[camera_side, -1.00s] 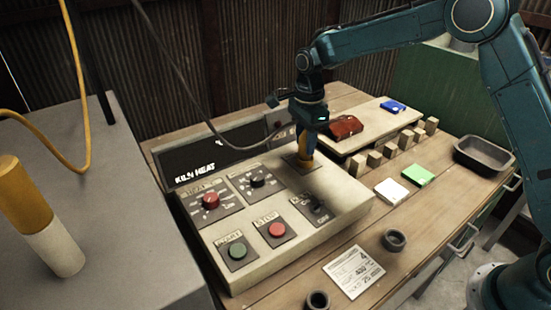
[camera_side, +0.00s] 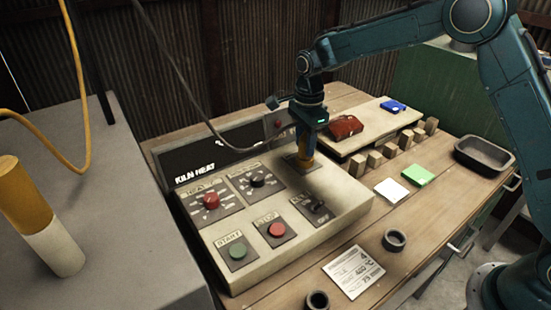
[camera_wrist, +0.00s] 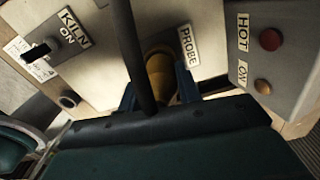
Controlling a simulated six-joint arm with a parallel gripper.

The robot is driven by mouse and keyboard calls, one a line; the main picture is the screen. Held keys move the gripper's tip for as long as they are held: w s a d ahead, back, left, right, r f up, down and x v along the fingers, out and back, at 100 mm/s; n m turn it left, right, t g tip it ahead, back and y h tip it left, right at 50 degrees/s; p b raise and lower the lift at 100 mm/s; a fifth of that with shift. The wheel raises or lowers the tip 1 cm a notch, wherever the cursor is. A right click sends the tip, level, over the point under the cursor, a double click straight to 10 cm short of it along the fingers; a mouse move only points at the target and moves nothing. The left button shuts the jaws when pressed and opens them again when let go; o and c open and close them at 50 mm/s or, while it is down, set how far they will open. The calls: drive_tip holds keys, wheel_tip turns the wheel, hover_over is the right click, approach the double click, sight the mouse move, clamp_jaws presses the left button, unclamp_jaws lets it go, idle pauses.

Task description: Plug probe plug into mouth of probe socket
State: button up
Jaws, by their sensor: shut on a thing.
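The probe plug (camera_side: 306,158) is a yellow-orange cylinder at the top right of the control panel. My gripper (camera_side: 306,145) points down and is shut on it. In the wrist view the plug (camera_wrist: 160,75) sits between my blue fingers (camera_wrist: 158,95), with a dark cable crossing in front. The probe socket (camera_side: 291,163) shows only as a dark plate on the panel under the plug; its mouth is hidden by the plug and fingers. The plug looks upright at the socket. I cannot tell how deep it is in the mouth. A "PROBE" label (camera_wrist: 189,46) lies beside it.
The sloped panel (camera_side: 345,205) carries a red knob (camera_side: 211,200), a black knob (camera_side: 257,180), a green button (camera_side: 237,251) and a red button (camera_side: 277,230). The dark cable (camera_side: 180,85) hangs from above to my gripper. Wooden blocks (camera_side: 375,158) stand to the right.

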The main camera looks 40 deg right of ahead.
drive_tip(key=shift+f, duration=0.3)
drive_tip(key=o, duration=0.7)
drive_tip(key=o, duration=0.5)
drive_tip(key=shift+o, duration=0.2)
drive_tip(key=shift+r, duration=0.15)
wheel_tip(320, 180, up, 13)
drive_tip(key=shift+f, duration=0.1)
drive_tip(key=shift+r, duration=0.4)
